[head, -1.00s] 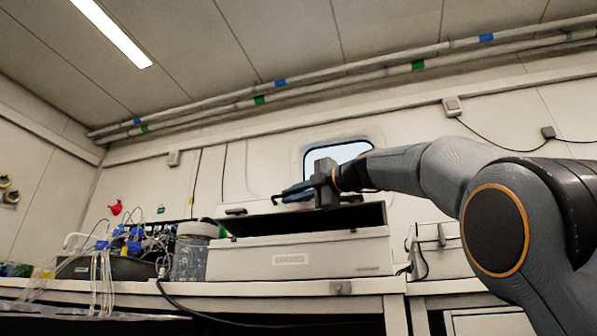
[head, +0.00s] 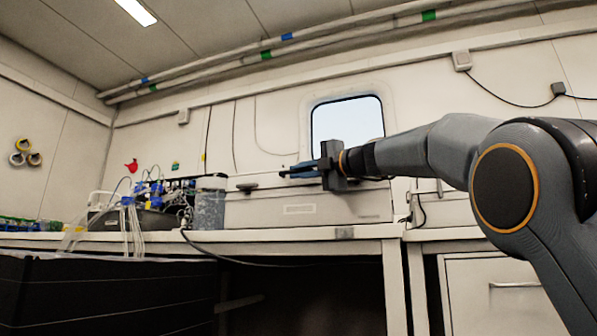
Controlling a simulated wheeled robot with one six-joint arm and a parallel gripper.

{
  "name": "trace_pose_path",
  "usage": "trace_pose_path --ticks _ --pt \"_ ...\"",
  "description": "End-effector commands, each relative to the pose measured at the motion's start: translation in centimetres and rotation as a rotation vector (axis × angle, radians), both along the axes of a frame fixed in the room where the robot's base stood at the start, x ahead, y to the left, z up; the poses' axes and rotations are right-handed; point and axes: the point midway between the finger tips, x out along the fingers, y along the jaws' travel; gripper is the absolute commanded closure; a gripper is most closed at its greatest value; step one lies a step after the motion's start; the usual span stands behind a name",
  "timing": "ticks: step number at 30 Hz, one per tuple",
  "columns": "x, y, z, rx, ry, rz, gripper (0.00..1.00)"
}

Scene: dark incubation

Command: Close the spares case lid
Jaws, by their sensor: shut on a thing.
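The spares case (head: 265,212) is a long off-white box with a small label plate, standing on the bench below the window. Its lid (head: 235,196) is down on the box, and no dark gap shows along the front; I cannot tell whether it is fully seated. A black latch (head: 247,187) shows at its left. My gripper (head: 286,173), with blue fingers, is at the lid's front upper edge, right of that latch. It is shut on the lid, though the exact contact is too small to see. The gripper body hides part of the lid's right side.
A grey translucent jar (head: 208,209) stands close left of the case. Tubing and blue-clipped equipment (head: 140,205) sit farther left. A cable hangs over the bench edge (head: 300,236). A black crate (head: 100,300) stands in front at left. A drawer unit (head: 490,290) is at right.

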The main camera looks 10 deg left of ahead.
Motion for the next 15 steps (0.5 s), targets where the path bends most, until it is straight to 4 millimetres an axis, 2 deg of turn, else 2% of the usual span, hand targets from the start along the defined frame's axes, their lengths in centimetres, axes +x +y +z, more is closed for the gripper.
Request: trace_pose_path --ticks 1,2,3,15 --pt "0.5 0.03 -1.16 -0.009 0.016 0.001 0.89" --pt "0.52 0.08 -1.2 -0.009 0.016 0.001 0.84" --pt "0.5 0.13 -1.19 -0.009 0.016 0.001 0.83" --pt "0.24 0.65 -0.94 -0.007 0.013 0.007 0.83"
